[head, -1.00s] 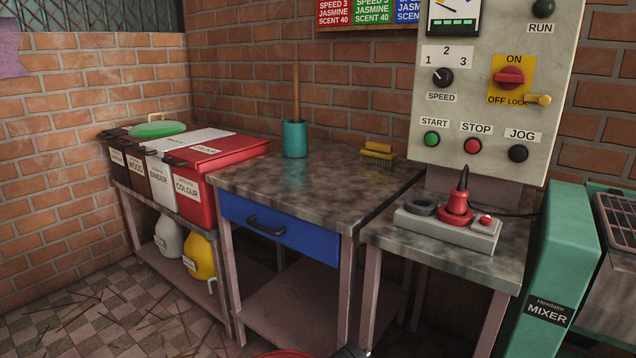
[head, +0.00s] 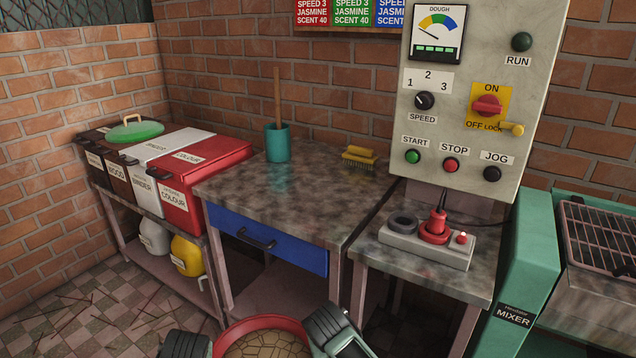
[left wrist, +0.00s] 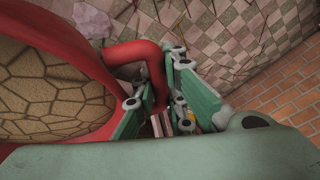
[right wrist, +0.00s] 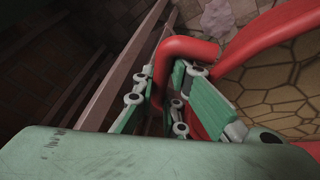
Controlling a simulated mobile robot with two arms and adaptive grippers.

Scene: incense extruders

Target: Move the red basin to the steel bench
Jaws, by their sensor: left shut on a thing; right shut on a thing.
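The red basin (head: 252,324) shows at the bottom edge of the head view, with a cracked brown mass inside; its lower part is cut off. My left gripper (head: 186,345) is at its left side, shut on a red loop handle (left wrist: 146,52) in the left wrist view. My right gripper (head: 338,330) is at its right side, shut on the other handle (right wrist: 186,48) in the right wrist view. The basin is in front of the grey mottled steel bench (head: 300,200), which has a blue drawer (head: 268,243), and is apart from its top.
On the bench, a teal pot (head: 278,143) with a stick stands at the back and a yellow brush (head: 359,157) lies back right. The front top is clear. A lower table (head: 400,272) with a socket strip (head: 425,245) adjoins right; lidded bins (head: 195,170) stand left.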

